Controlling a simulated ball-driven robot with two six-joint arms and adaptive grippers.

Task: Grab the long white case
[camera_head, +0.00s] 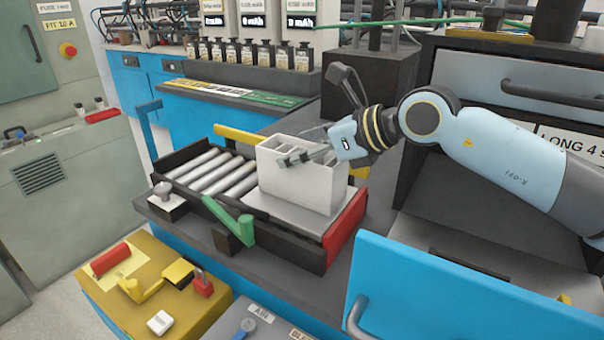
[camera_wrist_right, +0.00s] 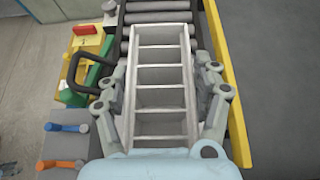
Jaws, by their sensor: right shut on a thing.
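The long white case (camera_head: 300,187) stands upright on a grey plate at the right end of a short roller conveyor. It is open on top and divided into several compartments, which look empty in the right wrist view (camera_wrist_right: 161,97). My right gripper (camera_head: 305,156) reaches it from the right, above its top. In the right wrist view my right gripper's fingers (camera_wrist_right: 162,103) lie along both long sides of the case, shut on it. The far side of the case is hidden in the head view. My left gripper is in neither view.
The roller conveyor (camera_head: 213,172) has a green lever (camera_head: 236,222) in front, a red end plate (camera_head: 346,228) and a yellow rail behind. A blue drawer front (camera_head: 450,300) stands at the lower right. Several batteries (camera_head: 247,53) line the shelf behind. A yellow bench (camera_head: 150,290) holds small tools.

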